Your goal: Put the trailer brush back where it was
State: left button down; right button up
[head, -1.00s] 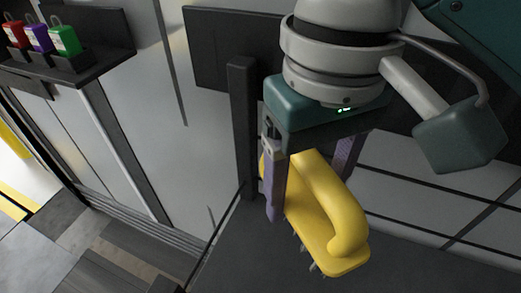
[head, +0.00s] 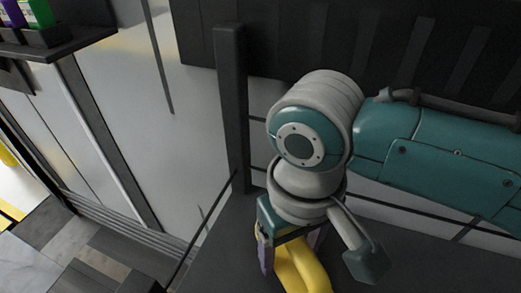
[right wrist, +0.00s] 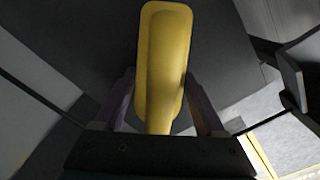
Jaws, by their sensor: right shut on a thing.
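The trailer brush is a yellow block with a curved yellow handle (head: 300,268). It shows at the bottom of the head view, partly cut off by the frame's edge, and its bristles are hidden now. My right gripper (head: 292,252) is shut on the brush, with one purple-grey finger on each side of it. In the right wrist view the brush (right wrist: 165,60) stretches away from between the fingers of the gripper (right wrist: 165,115). The brush is over a dark grey surface (head: 225,262); I cannot tell whether it touches it. My left gripper is not in view.
A dark upright post (head: 231,110) stands just left of my right arm, with a dark ribbed panel (head: 440,50) behind. A dark shelf (head: 60,45) with purple and green padlock-like items (head: 37,14) is at the upper left. Pale wall panels lie between.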

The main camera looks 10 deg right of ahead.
jog(key=shift+f, duration=0.15)
jog(key=o, duration=1.6)
